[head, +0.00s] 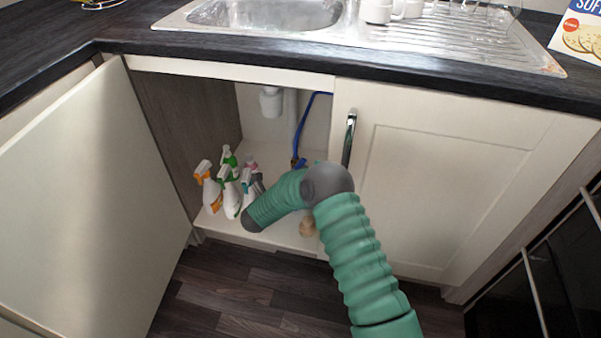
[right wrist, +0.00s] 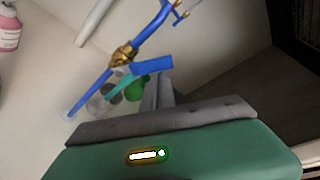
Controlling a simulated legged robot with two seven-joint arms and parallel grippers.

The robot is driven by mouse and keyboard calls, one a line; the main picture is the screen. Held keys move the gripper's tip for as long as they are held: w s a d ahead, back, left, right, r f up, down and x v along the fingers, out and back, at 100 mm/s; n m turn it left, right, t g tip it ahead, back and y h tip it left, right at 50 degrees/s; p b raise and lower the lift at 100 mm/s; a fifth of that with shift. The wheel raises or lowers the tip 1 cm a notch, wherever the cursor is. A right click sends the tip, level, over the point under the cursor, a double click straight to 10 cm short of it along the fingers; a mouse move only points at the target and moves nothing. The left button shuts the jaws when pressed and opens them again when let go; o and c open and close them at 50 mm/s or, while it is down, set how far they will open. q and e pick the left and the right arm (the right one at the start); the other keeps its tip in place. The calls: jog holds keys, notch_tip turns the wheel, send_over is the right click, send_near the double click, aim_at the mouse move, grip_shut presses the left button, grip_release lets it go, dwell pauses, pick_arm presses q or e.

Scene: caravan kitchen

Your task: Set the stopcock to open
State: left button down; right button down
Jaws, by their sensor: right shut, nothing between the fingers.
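The stopcock is a brass valve (right wrist: 124,55) on a blue pipe (right wrist: 88,95) in the right wrist view. A flat blue lever (right wrist: 152,65) sticks out to its right, with a teal piece below. My right gripper (right wrist: 158,90) is shut and empty. Its grey fingers end close to the blue lever; I cannot tell if they touch. In the head view the arm hides the lever and fingertips. My left gripper is not in view.
Spray bottles (head: 229,190) stand on the cabinet floor to the left of my arm. The left door (head: 85,195) is open; the right door (head: 450,185) with its handle (head: 349,138) is shut beside my arm. The dark worktop (head: 400,65) overhangs the cabinet.

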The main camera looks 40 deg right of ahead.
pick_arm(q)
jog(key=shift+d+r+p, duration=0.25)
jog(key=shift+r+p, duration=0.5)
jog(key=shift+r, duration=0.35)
pick_arm(e)
jog(key=w+n, duration=0.1)
jog(key=a+r+n+h, duration=0.1)
jog(key=n, duration=0.1)
jog(key=shift+w+r+n, duration=0.1)
jog(key=shift+w+n, duration=0.2)
jog(key=shift+w, duration=0.1)
